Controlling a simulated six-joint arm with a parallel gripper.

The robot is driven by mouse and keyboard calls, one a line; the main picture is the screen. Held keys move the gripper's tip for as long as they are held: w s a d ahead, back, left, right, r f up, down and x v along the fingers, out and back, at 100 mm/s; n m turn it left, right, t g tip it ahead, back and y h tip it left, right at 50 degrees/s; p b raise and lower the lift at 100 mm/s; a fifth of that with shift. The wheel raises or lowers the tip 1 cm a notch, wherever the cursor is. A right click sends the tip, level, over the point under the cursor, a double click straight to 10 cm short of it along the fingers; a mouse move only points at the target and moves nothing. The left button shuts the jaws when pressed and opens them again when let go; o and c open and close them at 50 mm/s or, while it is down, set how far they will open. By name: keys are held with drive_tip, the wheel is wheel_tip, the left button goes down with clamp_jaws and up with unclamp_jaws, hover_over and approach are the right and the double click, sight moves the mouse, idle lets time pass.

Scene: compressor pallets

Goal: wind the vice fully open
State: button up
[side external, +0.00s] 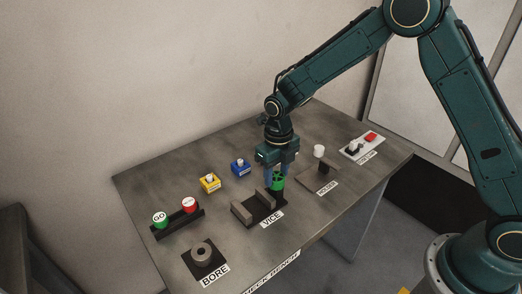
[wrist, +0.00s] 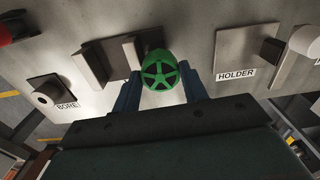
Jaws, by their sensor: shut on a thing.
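The vice (side external: 256,211) stands near the middle of the bench, behind its VICE label. It has two upright grey-brown jaws on a dark base, with a gap between them. Its green handwheel (wrist: 160,71) is at the right end and also shows in the side view (side external: 278,183). My gripper (side external: 276,176) points down at the handwheel and is shut on it, with one blue finger on each side in the wrist view (wrist: 160,85). The fingers and gripper body hide part of the vice in the wrist view.
The holder (side external: 318,176) is to the right.

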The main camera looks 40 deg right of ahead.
sight(276, 176)
drive_tip(key=shift+a, duration=0.15)
drive_tip(key=o, duration=1)
drive_tip(key=shift+r, duration=0.15)
wheel_tip(276, 176, up, 14)
drive_tip(key=shift+f, duration=0.2)
idle(0.5)
